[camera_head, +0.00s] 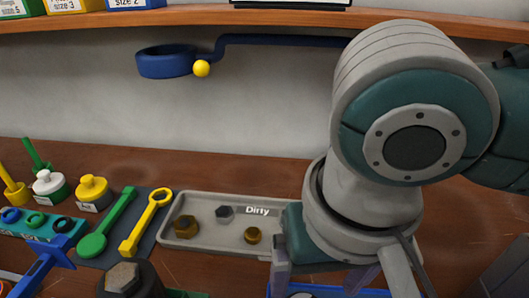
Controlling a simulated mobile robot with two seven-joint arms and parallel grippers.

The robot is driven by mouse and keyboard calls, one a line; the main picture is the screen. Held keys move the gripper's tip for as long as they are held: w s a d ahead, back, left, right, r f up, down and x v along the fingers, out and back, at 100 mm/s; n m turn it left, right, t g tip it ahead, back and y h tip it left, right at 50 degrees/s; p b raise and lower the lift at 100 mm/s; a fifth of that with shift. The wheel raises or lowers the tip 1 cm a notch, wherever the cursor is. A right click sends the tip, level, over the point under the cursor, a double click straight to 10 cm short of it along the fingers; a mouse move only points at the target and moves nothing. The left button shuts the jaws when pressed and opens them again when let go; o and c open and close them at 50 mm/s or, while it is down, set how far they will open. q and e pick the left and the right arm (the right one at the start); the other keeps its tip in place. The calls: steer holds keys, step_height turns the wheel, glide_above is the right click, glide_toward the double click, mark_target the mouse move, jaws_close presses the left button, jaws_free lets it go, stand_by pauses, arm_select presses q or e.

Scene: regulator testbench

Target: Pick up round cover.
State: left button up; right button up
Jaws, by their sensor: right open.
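My right gripper (322,281) points down at the lower edge of the view, just right of the grey "Dirty" tray. Its fingers are apart, and the tips run near or past the picture edge. A blue curved edge (330,291) shows low between the fingers, mostly cut off and hidden; I cannot tell if it is the round cover. No other thing is clearly the round cover. My left gripper is not in view.
The "Dirty" tray (190,246) holds a few hex nuts. A blue ring arm (165,62) hangs under the shelf (270,17). A dark hex-topped part (124,278) stands in front.

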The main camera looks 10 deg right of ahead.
steer(key=f, duration=0.5)
steer(key=shift+w+f+b, duration=0.1)
steer(key=shift+w+b, duration=0.25)
steer(key=f, duration=0.3)
steer(key=f+b, duration=0.1)
steer(key=f, duration=0.1)
steer(key=shift+w, duration=0.3)
steer(key=shift+c, duration=1.2)
steer(key=c, duration=0.8)
